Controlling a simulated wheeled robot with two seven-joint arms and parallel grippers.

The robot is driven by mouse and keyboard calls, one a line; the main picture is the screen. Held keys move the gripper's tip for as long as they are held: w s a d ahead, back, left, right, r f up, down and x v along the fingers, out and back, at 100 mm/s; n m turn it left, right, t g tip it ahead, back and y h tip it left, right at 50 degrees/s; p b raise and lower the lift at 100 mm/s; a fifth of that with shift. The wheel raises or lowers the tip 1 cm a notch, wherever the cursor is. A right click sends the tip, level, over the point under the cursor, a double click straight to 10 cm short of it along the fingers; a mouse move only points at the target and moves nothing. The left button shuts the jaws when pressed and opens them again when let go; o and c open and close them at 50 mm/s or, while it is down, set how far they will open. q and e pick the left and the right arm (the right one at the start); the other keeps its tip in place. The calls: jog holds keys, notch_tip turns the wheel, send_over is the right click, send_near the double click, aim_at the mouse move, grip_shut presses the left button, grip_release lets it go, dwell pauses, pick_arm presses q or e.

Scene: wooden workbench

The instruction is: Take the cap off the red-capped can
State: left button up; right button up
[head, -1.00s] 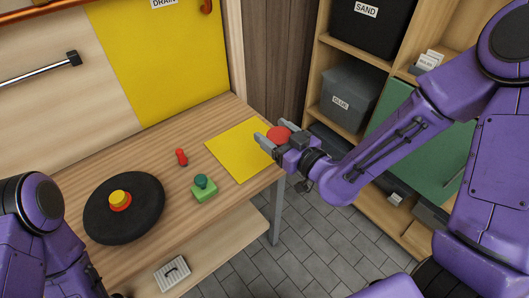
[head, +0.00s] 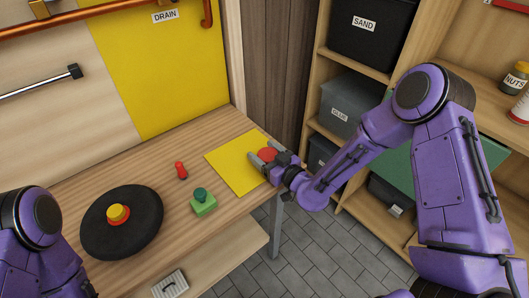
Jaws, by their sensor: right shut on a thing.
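A round red piece (head: 267,154), which looks like the red cap, sits between the fingers of my right gripper (head: 263,152). The gripper is shut on it over the right part of the yellow mat (head: 234,167). I cannot see a can body under the red piece, and I cannot tell whether one is hidden by the gripper. My left arm shows at the lower left, but its gripper is out of view.
Shelves with bins (head: 350,105) stand at the right. The bench's back is clear.

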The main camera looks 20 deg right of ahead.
jog(key=shift+s+a+f, duration=0.1)
jog(key=shift+f, duration=0.05)
jog(key=o, duration=1.2)
jog(key=shift+c, duration=0.2)
jog(key=shift+r, duration=0.2)
jog(key=b+v, duration=0.2)
jog(key=v, duration=1)
